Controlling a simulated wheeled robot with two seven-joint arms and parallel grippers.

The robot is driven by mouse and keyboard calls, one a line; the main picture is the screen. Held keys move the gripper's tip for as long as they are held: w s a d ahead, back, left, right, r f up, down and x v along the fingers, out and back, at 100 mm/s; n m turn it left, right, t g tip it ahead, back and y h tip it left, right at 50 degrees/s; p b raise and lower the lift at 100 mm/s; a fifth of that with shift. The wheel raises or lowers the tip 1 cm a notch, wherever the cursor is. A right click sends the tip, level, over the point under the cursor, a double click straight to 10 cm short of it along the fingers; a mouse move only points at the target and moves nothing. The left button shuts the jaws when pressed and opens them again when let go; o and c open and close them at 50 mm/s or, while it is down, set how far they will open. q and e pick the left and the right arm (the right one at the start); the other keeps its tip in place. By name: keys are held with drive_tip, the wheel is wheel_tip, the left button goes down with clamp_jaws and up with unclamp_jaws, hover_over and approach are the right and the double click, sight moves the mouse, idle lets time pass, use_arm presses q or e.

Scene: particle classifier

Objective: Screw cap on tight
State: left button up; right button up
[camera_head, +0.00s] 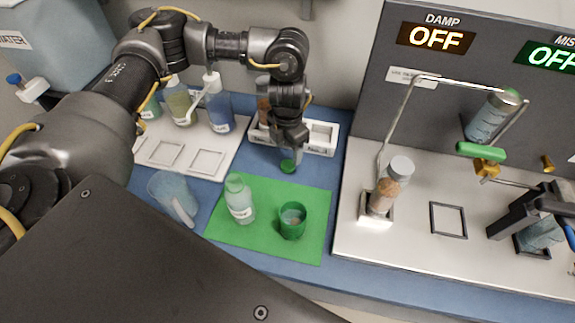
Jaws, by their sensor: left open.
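A small green cap (288,166) is on the blue tabletop, just behind the green mat (264,250). My left gripper (291,151) points down directly over the cap with its jaws open; whether the fingertips touch the cap cannot be told. A translucent pale-green bottle (240,203) with a white label stands upright on the mat, in front and to the left of the gripper. Whether its neck is bare is too small to tell. A green cup (292,222) stands on the mat to the right of the bottle.
A clear jug (175,196) stands left of the mat. A white rack (322,138) is behind the gripper. Bottles stand on a white tray (178,168) at left. At right, a white platform (408,232) bears a wire frame (399,112), containers and a black fixture (526,208).

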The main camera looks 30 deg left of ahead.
sight(287, 165)
use_arm(q)
drive_tip(key=shift+f, duration=0.55)
drive_tip(key=shift+f, duration=2.65)
drive_tip(key=c, duration=1.1)
